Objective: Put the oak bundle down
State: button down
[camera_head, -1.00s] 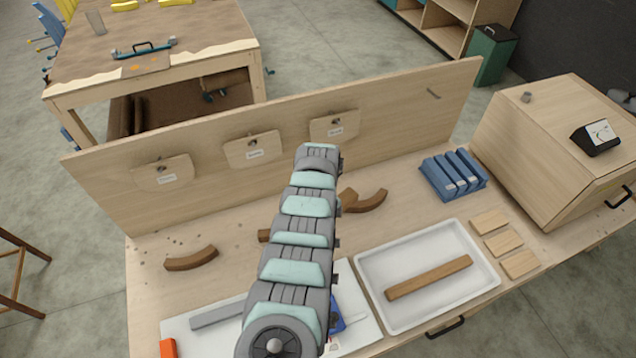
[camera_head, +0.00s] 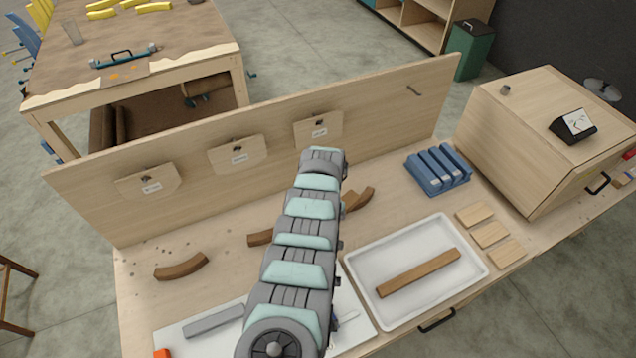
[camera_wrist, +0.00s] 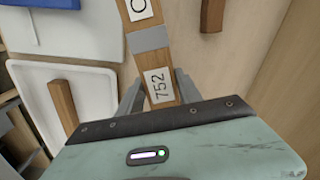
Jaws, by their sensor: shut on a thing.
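In the wrist view my gripper (camera_wrist: 158,92) is shut on a wooden bundle (camera_wrist: 150,62), which I take as the oak bundle. In the head view my arm hides my gripper. A lighter wooden piece (camera_head: 349,199) shows just right of the arm and may be part of the bundle. I cannot tell whether the bundle touches the bench.
A white tray (camera_head: 359,284) holds a straight wooden bar (camera_head: 419,273). Curved brown pieces lie on the bench at left (camera_head: 181,267), beside the arm (camera_head: 260,238) and at its right (camera_head: 362,199). Blue blocks (camera_head: 437,171) stand at right. An upright back panel (camera_head: 390,115) borders the bench.

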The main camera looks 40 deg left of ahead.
jog(key=shift+w+d, duration=0.3)
jog(key=shift+d, duration=0.35)
jog(key=shift+w+d, duration=0.25)
jog(key=shift+d, duration=0.4)
jog(key=shift+d, duration=0.15)
